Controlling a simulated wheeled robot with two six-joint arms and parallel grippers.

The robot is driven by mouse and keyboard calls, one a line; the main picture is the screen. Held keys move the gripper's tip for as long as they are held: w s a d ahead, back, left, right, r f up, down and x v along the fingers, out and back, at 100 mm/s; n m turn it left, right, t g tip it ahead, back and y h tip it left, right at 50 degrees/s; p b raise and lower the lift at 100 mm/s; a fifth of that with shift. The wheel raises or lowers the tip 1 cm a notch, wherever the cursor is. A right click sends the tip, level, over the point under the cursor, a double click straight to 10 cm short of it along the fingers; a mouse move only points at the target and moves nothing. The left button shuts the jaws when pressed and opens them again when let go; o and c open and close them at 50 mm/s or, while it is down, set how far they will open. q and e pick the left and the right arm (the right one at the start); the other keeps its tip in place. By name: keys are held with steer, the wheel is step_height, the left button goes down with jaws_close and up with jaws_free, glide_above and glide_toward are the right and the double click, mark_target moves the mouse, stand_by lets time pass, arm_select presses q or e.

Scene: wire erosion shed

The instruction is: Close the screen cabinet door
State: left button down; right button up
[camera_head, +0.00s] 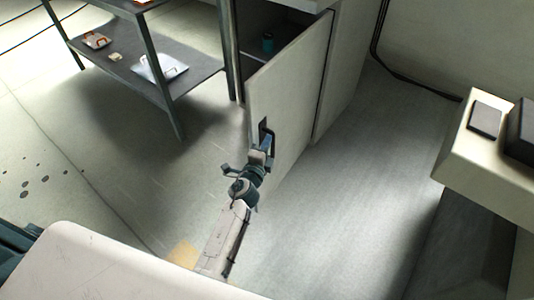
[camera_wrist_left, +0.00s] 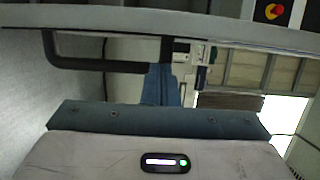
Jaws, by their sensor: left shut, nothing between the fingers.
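The screen cabinet door (camera_head: 290,105) is a pale flat panel that stands open, swung out from the cabinet (camera_head: 345,60). A dark bar handle (camera_head: 270,137) sits near its free edge. My left gripper (camera_head: 262,150) is shut and empty, at the handle on the door's outer side. In the left wrist view the handle (camera_wrist_left: 100,66) runs across the upper left, and the shut blue-grey fingers (camera_wrist_left: 163,80) are at its right end. Whether they touch the handle I cannot tell. The door's edge (camera_wrist_left: 150,20) crosses the top of that view. My right gripper is not in view.
A dark metal rack (camera_head: 195,82) with several small items stands left of the door. A pale bench (camera_head: 480,165) with dark boxes is at right. The floor (camera_head: 330,220) between is clear.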

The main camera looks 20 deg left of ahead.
arm_select(q)
steer(key=shift+w+a, duration=0.25)
steer(key=shift+a, duration=0.95)
